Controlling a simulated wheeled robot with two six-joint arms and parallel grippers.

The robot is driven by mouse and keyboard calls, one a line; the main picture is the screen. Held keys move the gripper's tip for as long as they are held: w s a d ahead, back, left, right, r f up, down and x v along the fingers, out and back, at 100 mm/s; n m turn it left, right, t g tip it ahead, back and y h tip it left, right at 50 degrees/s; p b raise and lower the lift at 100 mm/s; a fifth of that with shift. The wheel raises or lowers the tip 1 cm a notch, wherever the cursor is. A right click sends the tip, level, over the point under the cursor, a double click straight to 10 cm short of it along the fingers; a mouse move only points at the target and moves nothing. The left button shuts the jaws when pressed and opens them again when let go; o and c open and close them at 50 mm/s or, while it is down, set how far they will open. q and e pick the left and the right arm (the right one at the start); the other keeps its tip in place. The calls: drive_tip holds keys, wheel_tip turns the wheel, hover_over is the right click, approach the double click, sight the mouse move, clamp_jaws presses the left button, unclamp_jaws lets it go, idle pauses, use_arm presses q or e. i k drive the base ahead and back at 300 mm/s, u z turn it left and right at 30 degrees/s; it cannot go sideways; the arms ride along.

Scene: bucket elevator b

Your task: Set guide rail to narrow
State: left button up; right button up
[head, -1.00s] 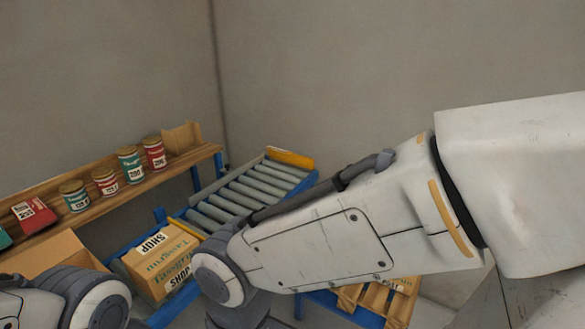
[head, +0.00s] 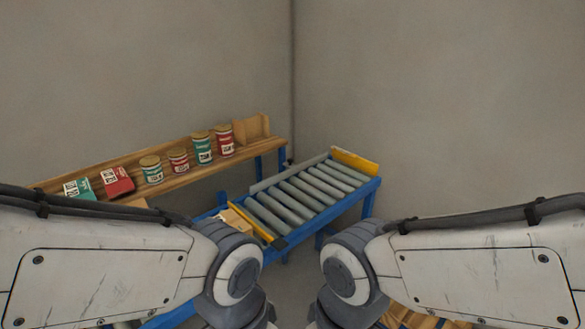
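A roller conveyor (head: 306,195) with grey rollers and a blue frame stands against the corner. A grey rail (head: 288,176) runs along its far left side, and a yellow plate (head: 355,161) closes its far end. A yellow bar with a dark end (head: 262,228) crosses the near end of the rollers. I cannot tell which of these is the guide rail, or its setting. Both my arms reach in from the sides, bent downward at the bottom centre. Both grippers are below the picture edge.
A wooden shelf (head: 180,178) on the left holds several cans, such as a red one (head: 225,141), and red and green boxes. A cardboard box (head: 236,221) shows partly behind my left arm. Bare floor lies between my arms.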

sight(294, 169)
drive_tip(key=z, duration=0.5)
drive_tip(key=i, duration=1.45)
drive_tip(key=z, duration=0.35)
